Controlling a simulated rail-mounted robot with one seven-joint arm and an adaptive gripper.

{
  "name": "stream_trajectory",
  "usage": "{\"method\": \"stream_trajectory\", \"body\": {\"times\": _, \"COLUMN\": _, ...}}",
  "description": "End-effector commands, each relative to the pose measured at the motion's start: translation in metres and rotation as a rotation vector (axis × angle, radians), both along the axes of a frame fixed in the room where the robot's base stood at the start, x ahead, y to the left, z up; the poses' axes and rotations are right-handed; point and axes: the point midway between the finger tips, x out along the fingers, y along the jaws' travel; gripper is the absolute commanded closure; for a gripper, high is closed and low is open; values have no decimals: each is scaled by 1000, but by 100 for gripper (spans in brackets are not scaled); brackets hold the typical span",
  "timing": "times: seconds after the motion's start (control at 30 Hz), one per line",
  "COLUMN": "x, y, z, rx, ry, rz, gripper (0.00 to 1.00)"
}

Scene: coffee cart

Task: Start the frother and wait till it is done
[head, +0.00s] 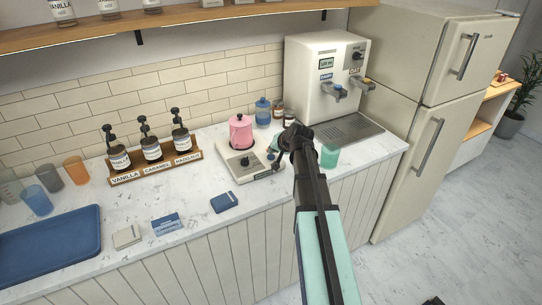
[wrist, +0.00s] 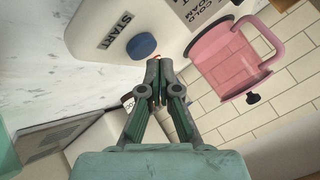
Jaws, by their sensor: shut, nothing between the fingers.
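The frother is a white base (head: 252,162) with a pink jug (head: 240,131) standing on it, on the counter left of the coffee machine. In the wrist view the base (wrist: 175,20) carries a START label and a round blue button (wrist: 141,46); the clear pink jug (wrist: 235,62) is at the upper right. My gripper (wrist: 158,66) is shut and empty, its fingertips just beside the blue button in the picture. I cannot tell whether they touch the base. A small red-orange mark shows at the fingertips, partly hidden. In the head view my gripper (head: 285,149) is at the base's right side.
A white coffee machine (head: 325,80) stands behind to the right. A green cup (head: 330,155) stands near my arm. A blue jar (head: 263,111), a rack of syrup bottles (head: 154,166), cups and a blue tray (head: 50,245) are nearby.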

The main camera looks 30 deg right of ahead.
Motion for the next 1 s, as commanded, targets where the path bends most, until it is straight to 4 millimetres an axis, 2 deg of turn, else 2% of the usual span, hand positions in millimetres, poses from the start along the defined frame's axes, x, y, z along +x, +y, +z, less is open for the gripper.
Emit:
{"method": "stream_trajectory", "body": {"times": 0.47, "x": 0, "y": 0, "z": 5, "rx": 0, "ry": 0, "rz": 0, "gripper": 100}}
{"method": "stream_trajectory", "body": {"times": 1.0, "x": 0, "y": 0, "z": 50, "rx": -1, "ry": -2, "rz": 1, "gripper": 100}}
